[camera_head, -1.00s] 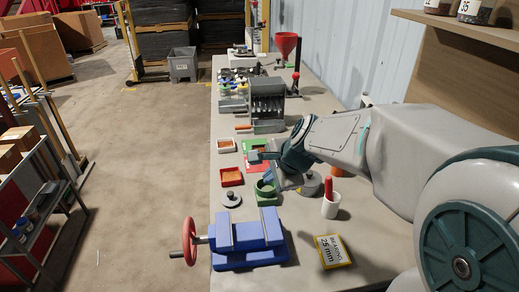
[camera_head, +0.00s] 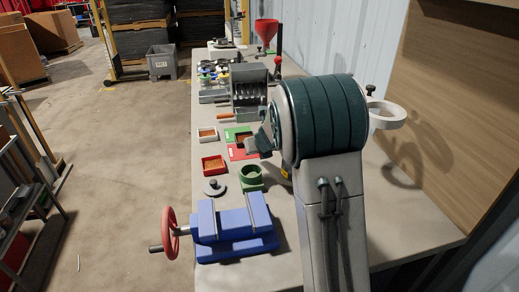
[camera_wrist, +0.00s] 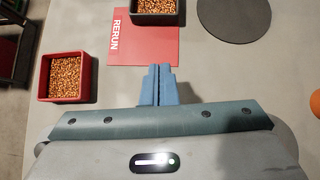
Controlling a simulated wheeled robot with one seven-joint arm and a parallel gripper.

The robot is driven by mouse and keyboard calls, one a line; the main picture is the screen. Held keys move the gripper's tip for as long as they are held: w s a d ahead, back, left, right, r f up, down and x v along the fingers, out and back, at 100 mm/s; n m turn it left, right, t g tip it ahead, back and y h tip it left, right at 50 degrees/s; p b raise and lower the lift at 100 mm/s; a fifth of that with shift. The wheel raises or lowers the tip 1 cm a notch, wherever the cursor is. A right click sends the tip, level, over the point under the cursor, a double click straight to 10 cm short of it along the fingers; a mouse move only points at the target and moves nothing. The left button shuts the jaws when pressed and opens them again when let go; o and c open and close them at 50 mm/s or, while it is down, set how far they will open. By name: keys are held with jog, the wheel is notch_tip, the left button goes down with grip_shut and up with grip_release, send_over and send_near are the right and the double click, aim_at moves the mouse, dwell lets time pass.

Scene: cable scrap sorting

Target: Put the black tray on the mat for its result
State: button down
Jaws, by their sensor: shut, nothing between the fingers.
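The black tray (camera_wrist: 154,12) holds orange-brown granules and shows at the top edge of the wrist view, partly cut off. It sits at the far end of the red mat marked RERUN (camera_wrist: 145,45). In the head view the red mat (camera_head: 236,154) lies in front of a green mat (camera_head: 234,131), and the tray is mostly hard to make out behind my gripper. My gripper (camera_wrist: 160,70) is shut and empty, its fingertips over the near edge of the red mat, apart from the tray. In the head view my gripper (camera_head: 252,146) is above the bench.
A red tray of granules (camera_wrist: 67,76) stands left of the mat. A dark round disc (camera_wrist: 233,14) lies to the right.

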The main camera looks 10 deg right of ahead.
aim_at(244, 136)
jog(key=b+x, duration=0.1)
jog(key=x, duration=0.4)
jog(key=shift+w+f, duration=0.15)
jog(key=shift+f, duration=0.15)
jog(key=w+p, duration=0.2)
jog(key=w, duration=0.1)
jog(key=shift+a+r, duration=0.15)
jog(key=shift+r, duration=0.05)
jog(key=shift+w, duration=0.5)
jog(key=shift+w+r+p, duration=0.2)
jog(key=shift+w+p, duration=0.25)
jog(key=shift+p, duration=0.35)
jog(key=w+p, duration=0.2)
jog(key=p, duration=0.1)
jog(key=w+p, duration=0.1)
jog(key=shift+w+a, duration=0.25)
jog(key=shift+w+a+p, duration=0.1)
jog(key=shift+w+p, duration=0.7)
jog(key=shift+p, duration=0.4)
jog(key=shift+w+f+p, duration=0.25)
jog(key=shift+w+p, duration=0.3)
